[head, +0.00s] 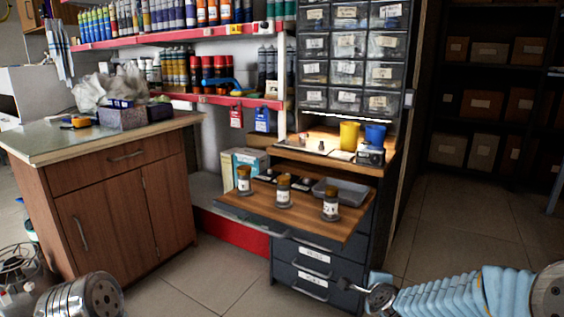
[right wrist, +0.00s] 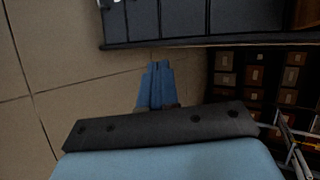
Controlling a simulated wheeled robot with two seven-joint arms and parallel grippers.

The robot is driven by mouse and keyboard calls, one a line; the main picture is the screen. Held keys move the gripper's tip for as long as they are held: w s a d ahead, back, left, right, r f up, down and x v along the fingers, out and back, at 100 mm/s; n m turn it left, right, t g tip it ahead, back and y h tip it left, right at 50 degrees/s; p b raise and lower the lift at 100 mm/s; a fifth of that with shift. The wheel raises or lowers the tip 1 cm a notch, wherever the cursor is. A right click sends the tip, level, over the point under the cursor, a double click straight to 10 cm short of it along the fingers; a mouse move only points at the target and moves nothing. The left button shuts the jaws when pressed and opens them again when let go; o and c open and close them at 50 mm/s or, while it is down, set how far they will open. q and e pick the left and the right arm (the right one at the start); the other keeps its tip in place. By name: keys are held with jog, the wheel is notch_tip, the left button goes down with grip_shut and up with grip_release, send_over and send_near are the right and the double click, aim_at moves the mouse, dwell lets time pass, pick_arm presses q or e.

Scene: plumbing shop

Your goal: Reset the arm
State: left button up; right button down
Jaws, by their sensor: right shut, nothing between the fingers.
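My right arm (head: 460,292), in a light blue ribbed cover, comes in at the lower right of the head view. It reaches left, close to the lower right side of the drawer cabinet (head: 312,262). In the right wrist view my right gripper (right wrist: 158,66) shows its blue fingers shut together with nothing between them, over the tiled floor. A metal rounded arm part of mine (head: 92,296) shows at the lower left of the head view. My left gripper cannot be made out.
A pulled-out wooden board (head: 255,210) holds three brown-capped jars (head: 283,191) and a grey tray (head: 340,192). A wooden counter (head: 120,190) stands left. Dark shelves with boxes (head: 480,102) stand behind right. Tiled floor (head: 450,225) is open right of the cabinet.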

jog(key=s+a+f+n+g+y, duration=0.1)
jog(key=s+a+f+n+g, duration=0.15)
jog(key=f, duration=0.45)
jog(key=s+a+f+n+g+y, duration=0.1)
jog(key=s+a+f+n, duration=0.1)
jog(key=s+f+n, duration=0.35)
jog(key=s+a+f+n+g+y, duration=0.25)
jog(key=s+f+n+g, duration=0.2)
jog(key=s+f, duration=0.45)
jog(key=s+a+f+n+g+y, duration=0.1)
jog(key=s+a+f+n+g, duration=0.3)
jog(key=s+f, duration=0.55)
jog(key=s+r+n+p, duration=0.2)
jog(key=s+r+p, duration=0.1)
jog(key=r+p, duration=1.2)
jog(key=shift+r+t+p, duration=0.3)
jog(key=shift+r+p, duration=0.1)
jog(key=shift+r, duration=0.5)
jog(key=shift+a, duration=0.1)
